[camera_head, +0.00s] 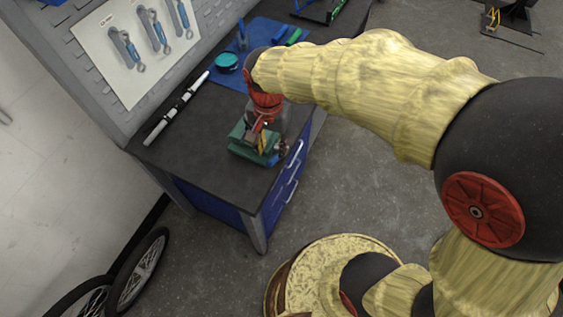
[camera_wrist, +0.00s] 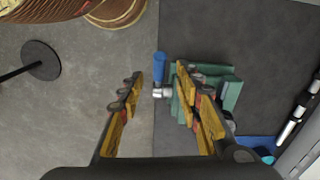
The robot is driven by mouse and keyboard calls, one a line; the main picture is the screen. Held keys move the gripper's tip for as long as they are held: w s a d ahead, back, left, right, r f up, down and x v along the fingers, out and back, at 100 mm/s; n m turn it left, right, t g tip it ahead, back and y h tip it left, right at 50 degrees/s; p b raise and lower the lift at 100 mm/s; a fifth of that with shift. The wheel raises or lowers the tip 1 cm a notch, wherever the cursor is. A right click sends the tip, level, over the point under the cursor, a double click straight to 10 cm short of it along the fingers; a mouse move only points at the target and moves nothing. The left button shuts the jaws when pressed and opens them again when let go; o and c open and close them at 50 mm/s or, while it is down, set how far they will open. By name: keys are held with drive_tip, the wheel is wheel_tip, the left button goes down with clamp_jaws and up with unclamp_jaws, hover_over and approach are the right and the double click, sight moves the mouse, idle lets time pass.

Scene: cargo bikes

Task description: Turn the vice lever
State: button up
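The green vice (camera_head: 252,146) sits on the dark workbench near its front edge. In the wrist view the vice (camera_wrist: 231,92) shows partly behind the right finger. Its lever (camera_wrist: 159,66) has a blue handle and a silver metal end, and sticks out past the bench edge. My gripper (camera_wrist: 160,71) is open, with one finger on each side of the lever. Gaps show between the lever and both fingers. In the head view my gripper (camera_head: 264,127) is over the vice and hides part of it; I cannot make out the lever there.
The workbench (camera_head: 205,130) holds a black-and-white rod (camera_head: 177,107), a teal round container (camera_head: 227,62) and a blue mat (camera_head: 268,31). Wrenches (camera_head: 153,30) hang on the wall panel. Bike wheels (camera_head: 138,270) stand at lower left. Floor is open in front of the bench.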

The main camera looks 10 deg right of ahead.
sight(272, 160)
drive_tip(key=shift+f+m, duration=0.2)
drive_tip(key=shift+m, duration=0.4)
wheel_tip(272, 160, down, 8)
drive_tip(key=shift+r+b, duration=0.25)
drive_tip(key=shift+b, duration=0.8)
drive_tip(key=shift+c, duration=0.4)
drive_tip(key=c, duration=0.7)
clamp_jaws()
